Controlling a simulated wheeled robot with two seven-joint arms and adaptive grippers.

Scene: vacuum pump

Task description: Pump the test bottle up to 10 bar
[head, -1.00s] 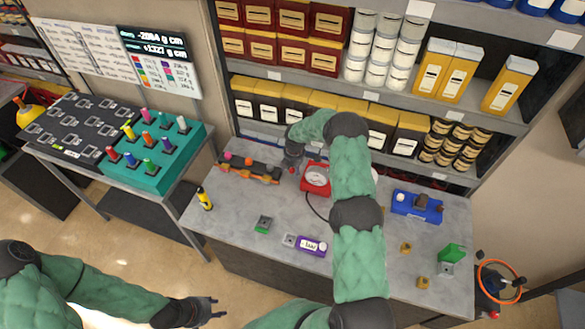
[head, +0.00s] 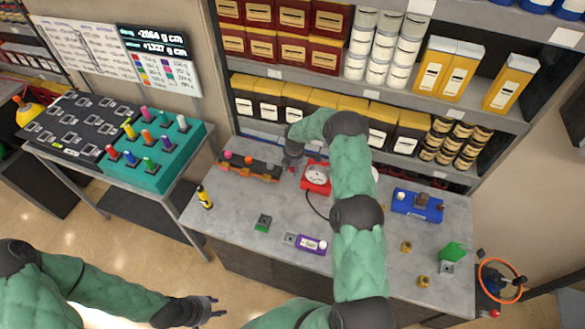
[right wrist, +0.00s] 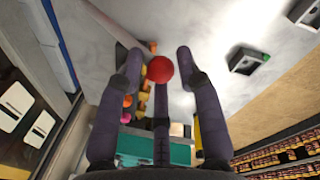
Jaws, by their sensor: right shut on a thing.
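A red device with a round white gauge (head: 316,177) stands on the grey table, with a black hose running from it toward the front. A purple box with a small white display (head: 311,245) lies near the table's front edge; its digits are too small to read surely. My right gripper (head: 292,163) is left of the gauge. In the right wrist view, a red ball knob (right wrist: 159,69) sits between its two fingers (right wrist: 158,72), and the gripper is shut on it. My left gripper (head: 212,309) is open and empty, in front of the table. I cannot tell which thing is the test bottle.
A blue box (head: 417,205) and brass fittings (head: 406,247) are on the right. My right arm crosses the middle. Shelves stand behind.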

